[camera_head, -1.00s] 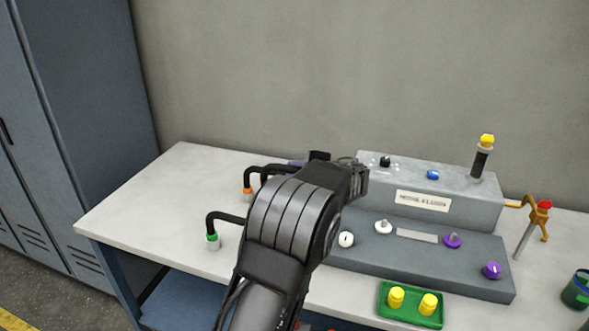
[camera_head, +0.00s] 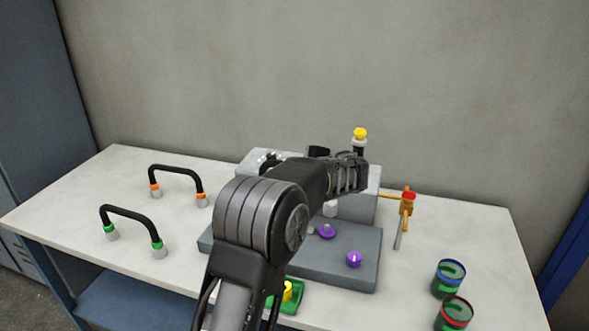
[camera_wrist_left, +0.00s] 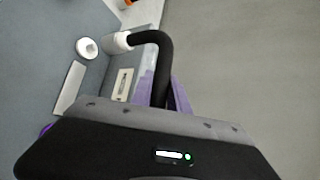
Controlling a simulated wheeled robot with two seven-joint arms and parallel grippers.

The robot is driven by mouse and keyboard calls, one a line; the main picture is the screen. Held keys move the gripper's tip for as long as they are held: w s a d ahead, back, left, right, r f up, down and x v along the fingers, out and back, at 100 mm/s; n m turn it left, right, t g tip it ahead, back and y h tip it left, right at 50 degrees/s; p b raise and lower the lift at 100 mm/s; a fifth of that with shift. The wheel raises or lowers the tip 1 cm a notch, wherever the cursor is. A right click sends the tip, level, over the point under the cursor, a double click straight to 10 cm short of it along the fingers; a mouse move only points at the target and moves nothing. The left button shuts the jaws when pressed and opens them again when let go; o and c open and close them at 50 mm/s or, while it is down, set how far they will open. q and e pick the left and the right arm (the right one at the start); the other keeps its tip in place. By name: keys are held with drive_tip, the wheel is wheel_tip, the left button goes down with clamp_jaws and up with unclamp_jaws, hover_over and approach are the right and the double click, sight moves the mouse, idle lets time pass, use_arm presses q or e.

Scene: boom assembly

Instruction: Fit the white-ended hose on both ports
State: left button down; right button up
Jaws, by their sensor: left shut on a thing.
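My left gripper (camera_head: 350,172) is above the right part of the grey stepped fixture (camera_head: 300,262). It is shut on the black white-ended hose (camera_wrist_left: 155,45), gripped between purple fingers in the wrist view. One white end of the hose (camera_wrist_left: 116,43) shows there, and a white end (camera_head: 330,208) hangs below the gripper in the head view. In the wrist view, a round white port (camera_wrist_left: 87,48) appears beside the hose end; contact cannot be told. The hose's other end is hidden. In the head view my arm hides much of the fixture. My right gripper is out of view.
An orange-ended hose (camera_head: 177,169) and a green-ended hose (camera_head: 131,213) stand at left on the table (camera_head: 70,207). Purple knobs (camera_head: 354,259), a yellow-topped post (camera_head: 360,135), an orange valve (camera_head: 407,205) and two cans (camera_head: 449,278) are at right.

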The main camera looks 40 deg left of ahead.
use_arm(q)
drive_tip(key=shift+s+a, duration=0.15)
drive_tip(key=shift+a, duration=0.2)
drive_tip(key=shift+d+f, duration=0.15)
drive_tip(key=shift+d, duration=0.05)
drive_tip(key=shift+a+f+b, duration=0.1)
drive_tip(key=shift+f+b, duration=1.6)
drive_tip(key=shift+f, duration=1.05)
drive_tip(key=shift+b, duration=0.5)
drive_tip(key=shift+f+b, duration=0.6)
drive_tip(key=shift+f, duration=0.05)
drive_tip(key=c, duration=1.5)
unclamp_jaws()
drive_tip(key=shift+r, duration=0.1)
drive_tip(key=shift+c, duration=0.2)
